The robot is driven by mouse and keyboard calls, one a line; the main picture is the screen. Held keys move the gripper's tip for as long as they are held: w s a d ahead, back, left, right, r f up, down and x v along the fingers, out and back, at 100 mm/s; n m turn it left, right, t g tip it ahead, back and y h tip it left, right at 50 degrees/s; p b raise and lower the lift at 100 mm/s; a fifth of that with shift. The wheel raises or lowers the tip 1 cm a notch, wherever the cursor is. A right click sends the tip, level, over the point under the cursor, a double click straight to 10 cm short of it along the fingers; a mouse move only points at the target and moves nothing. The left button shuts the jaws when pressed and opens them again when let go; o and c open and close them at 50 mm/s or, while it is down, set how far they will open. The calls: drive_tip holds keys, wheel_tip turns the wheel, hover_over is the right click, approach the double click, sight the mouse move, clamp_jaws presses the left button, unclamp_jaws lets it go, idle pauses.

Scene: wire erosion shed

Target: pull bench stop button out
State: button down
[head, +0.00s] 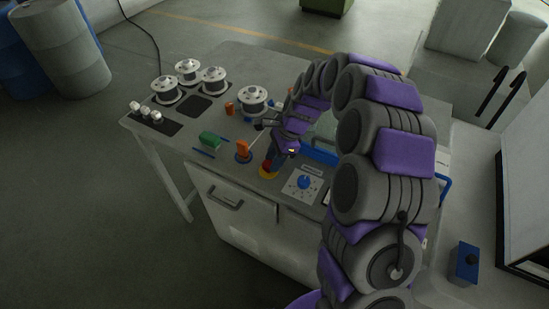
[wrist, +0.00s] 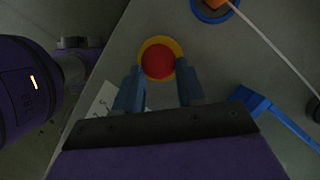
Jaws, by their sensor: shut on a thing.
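The bench stop button is a red mushroom head on a yellow base. It shows in the wrist view (wrist: 158,62) between my fingertips and in the head view (head: 267,170) near the bench's front edge, partly covered by my gripper. My gripper (head: 271,162) reaches down over it from above. In the wrist view my gripper (wrist: 159,72) has a blue-grey finger on each side of the red head, shut on it. Finger contact itself is hard to see in the dim wrist view.
A white plate with a blue knob (head: 304,183) sits just right of the button. An orange block (head: 242,148) in a blue ring and a green block (head: 209,140) are to its left. Several wire spools (head: 213,80) stand at the back left. A drawer handle (head: 225,198) is on the front.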

drive_tip(key=shift+s+a, duration=0.1)
drive_tip(key=shift+a, duration=0.15)
drive_tip(key=r+p, duration=0.1)
drive_tip(key=p, duration=0.1)
drive_tip(key=shift+a+r+p, duration=0.15)
drive_tip(key=shift+p, duration=0.25)
drive_tip(key=shift+a, duration=0.1)
drive_tip(key=c, duration=1.1)
unclamp_jaws()
drive_tip(key=o, duration=0.5)
drive_tip(key=shift+a, duration=0.45)
drive_tip(key=shift+c, duration=0.2)
drive_tip(key=shift+d, duration=0.75)
drive_tip(key=p+v, duration=0.3)
drive_tip(key=v, duration=1.3)
drive_tip(key=shift+w+a+r, duration=0.2)
drive_tip(key=shift+a+r, duration=0.1)
drive_tip(key=shift+r, duration=0.15)
